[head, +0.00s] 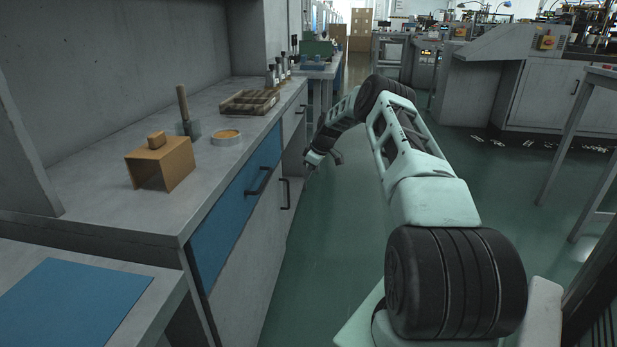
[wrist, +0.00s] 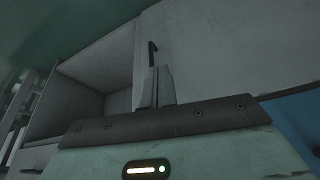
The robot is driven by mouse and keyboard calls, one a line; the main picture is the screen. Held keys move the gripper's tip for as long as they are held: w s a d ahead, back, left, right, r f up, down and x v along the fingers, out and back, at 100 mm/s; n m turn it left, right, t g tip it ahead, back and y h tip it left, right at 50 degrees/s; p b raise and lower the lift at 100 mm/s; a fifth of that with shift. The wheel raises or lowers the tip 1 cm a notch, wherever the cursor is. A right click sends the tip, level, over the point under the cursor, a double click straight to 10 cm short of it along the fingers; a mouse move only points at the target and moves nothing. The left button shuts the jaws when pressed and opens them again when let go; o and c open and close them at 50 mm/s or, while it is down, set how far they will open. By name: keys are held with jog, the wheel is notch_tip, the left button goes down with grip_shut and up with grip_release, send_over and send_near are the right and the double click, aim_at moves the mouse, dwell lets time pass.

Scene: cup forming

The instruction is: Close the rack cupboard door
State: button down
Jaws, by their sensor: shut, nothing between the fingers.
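A pale cupboard door (head: 254,236) with a vertical black handle (head: 286,193) is under the blue drawer in the bench front. The door looks about in line with the drawer front; I cannot tell whether a small gap stays open. In the wrist view the pale door panel (wrist: 220,55) fills the upper right, and its black handle (wrist: 152,54) shows just beyond the fingers. My gripper (head: 307,171) is beside the far end of the door, low in front of the bench. Its fingers (wrist: 155,88) are together and empty in the wrist view. Contact with the door cannot be told.
An open recess (wrist: 95,80) lies beside the door. The blue drawer (head: 235,200) has a black handle. Green floor (head: 320,260) right of the bench is free.

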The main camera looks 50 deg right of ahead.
jog(key=d+p+v, duration=0.1)
jog(key=v, duration=0.7)
jog(key=shift+w+a, duration=0.1)
